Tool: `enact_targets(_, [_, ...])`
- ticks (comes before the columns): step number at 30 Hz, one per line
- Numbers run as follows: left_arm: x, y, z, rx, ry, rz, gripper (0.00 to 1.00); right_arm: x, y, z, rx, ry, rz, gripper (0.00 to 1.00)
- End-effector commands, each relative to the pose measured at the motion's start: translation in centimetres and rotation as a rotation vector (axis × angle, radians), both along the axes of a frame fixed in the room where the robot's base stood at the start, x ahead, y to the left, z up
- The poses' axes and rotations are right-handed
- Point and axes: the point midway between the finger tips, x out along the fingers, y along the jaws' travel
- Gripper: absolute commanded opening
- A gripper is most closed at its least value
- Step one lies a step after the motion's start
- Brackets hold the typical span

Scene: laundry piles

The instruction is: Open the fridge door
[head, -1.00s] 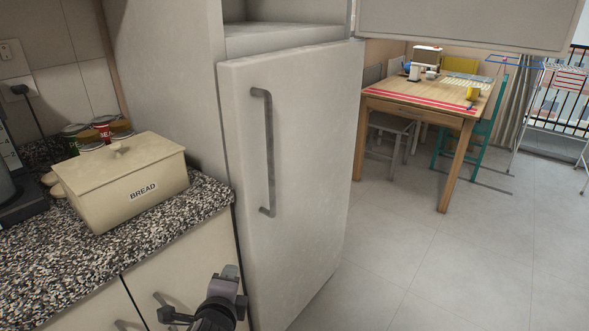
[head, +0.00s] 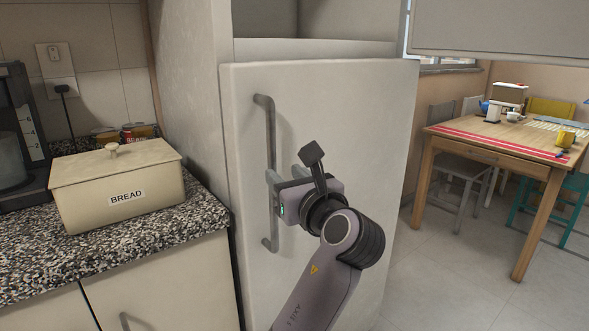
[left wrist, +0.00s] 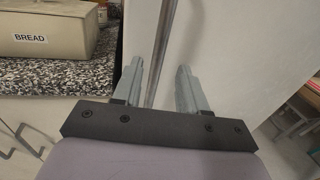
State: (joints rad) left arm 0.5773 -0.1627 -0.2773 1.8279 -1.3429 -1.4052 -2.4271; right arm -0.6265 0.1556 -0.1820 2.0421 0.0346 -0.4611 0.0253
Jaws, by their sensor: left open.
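The fridge door (head: 350,110) is pale grey and looks shut in the head view. Its long vertical metal handle (head: 270,130) runs along the door's left side. My left gripper (head: 286,171) is at the middle of the handle with its fingers open. In the left wrist view the handle (left wrist: 163,45) runs between the two spread fingers (left wrist: 159,70), with a gap on each side, so it is not gripped. My right gripper is not in view.
An open compartment (head: 310,48) is above the door, with a raised panel (head: 490,28) at upper right. The counter (head: 150,230) with a bread box (head: 85,183) stands close on the left. Bare floor (head: 450,260) and a wooden table (head: 500,150) are to the right.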

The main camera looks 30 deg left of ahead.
Motion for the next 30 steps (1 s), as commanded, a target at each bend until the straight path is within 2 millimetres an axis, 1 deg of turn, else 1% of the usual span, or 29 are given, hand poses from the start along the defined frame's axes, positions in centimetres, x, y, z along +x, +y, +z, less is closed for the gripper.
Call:
enact_targets(2, [-0.1,0.2,0.2,0.011,0.009,0.012,0.42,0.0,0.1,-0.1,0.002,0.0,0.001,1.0])
enact_targets(5, [0.4,0.9,0.4,0.016,0.011,0.016,0.42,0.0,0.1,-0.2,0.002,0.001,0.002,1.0])
enact_targets(12, [2.4,4.0,0.3,0.013,0.011,0.014,0.42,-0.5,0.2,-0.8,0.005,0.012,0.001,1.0])
enact_targets(16, [3.3,5.3,0.3,0.013,0.011,0.013,0.42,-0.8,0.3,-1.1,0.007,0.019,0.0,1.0])
enact_targets(21, [3.8,6.0,0.3,0.012,0.01,0.011,0.42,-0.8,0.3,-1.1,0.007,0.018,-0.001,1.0])
enact_targets(27, [3.8,6.0,0.3,0.012,0.01,0.01,0.42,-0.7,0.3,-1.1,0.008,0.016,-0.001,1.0])
enact_targets(28, [3.8,6.0,0.3,0.012,0.01,0.01,0.39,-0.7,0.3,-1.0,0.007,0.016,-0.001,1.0])
enact_targets(29, [3.8,6.0,0.3,0.012,0.01,0.01,0.29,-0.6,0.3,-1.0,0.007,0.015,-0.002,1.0])
enact_targets(30, [3.8,6.0,0.3,0.012,0.01,0.01,0.16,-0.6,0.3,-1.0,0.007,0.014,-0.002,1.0])
